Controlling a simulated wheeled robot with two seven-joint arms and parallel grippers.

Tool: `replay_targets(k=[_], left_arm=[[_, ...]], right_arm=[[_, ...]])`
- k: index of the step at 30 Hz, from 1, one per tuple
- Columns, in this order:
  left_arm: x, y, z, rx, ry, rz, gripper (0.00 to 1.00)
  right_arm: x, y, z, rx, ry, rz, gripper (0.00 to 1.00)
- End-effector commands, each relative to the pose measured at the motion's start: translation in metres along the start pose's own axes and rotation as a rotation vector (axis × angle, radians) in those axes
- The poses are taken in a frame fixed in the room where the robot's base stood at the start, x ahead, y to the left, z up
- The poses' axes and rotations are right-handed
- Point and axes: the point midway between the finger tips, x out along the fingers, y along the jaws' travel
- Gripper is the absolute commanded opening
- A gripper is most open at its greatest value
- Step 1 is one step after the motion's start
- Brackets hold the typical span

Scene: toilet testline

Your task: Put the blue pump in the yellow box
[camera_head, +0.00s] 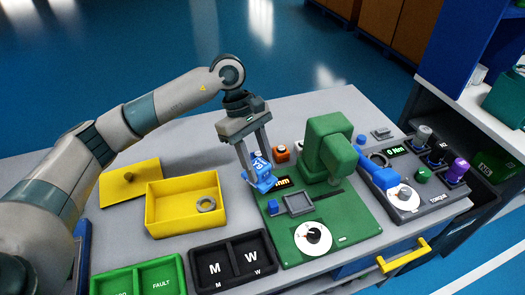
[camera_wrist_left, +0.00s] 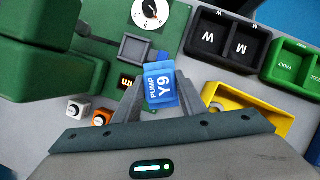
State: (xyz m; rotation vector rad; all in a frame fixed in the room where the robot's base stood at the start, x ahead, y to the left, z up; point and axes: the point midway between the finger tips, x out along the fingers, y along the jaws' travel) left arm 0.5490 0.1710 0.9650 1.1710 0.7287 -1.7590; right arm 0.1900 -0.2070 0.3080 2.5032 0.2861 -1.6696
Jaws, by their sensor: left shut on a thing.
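The blue pump (camera_head: 260,172) is a small blue block with white lettering. My left gripper (camera_head: 254,164) is shut on it and holds it near the left edge of the green test station. In the left wrist view the pump (camera_wrist_left: 160,86) reads "PUMP Y9" and sits between the fingertips of my left gripper (camera_wrist_left: 158,92). The yellow box (camera_head: 160,219) is open, stands left of the pump on the table, and has a grey ring (camera_head: 206,204) inside. Part of the box also shows in the left wrist view (camera_wrist_left: 226,96). My right gripper is not in view.
A yellow lid (camera_head: 130,182) lies behind the box. A black two-part tray (camera_head: 234,262) and a green tray (camera_head: 140,280) stand in front. The green test station (camera_head: 330,222) and a torque device (camera_head: 412,196) fill the right side. Grey table shows behind the box.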

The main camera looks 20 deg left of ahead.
Motion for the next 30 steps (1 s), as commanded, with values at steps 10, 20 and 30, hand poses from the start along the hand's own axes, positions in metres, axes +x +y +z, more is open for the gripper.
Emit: replay_targets(k=[10,20,30], left_arm=[[0.003,-0.061,0.011,0.688,0.005,-0.286,0.03],[0.001,-0.095,0.011,1.016,0.003,-0.419,0.03],[0.001,-0.096,0.011,1.028,0.002,-0.424,0.03]], right_arm=[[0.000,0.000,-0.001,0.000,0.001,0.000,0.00],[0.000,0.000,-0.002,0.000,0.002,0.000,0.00],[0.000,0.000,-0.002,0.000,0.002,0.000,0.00]])
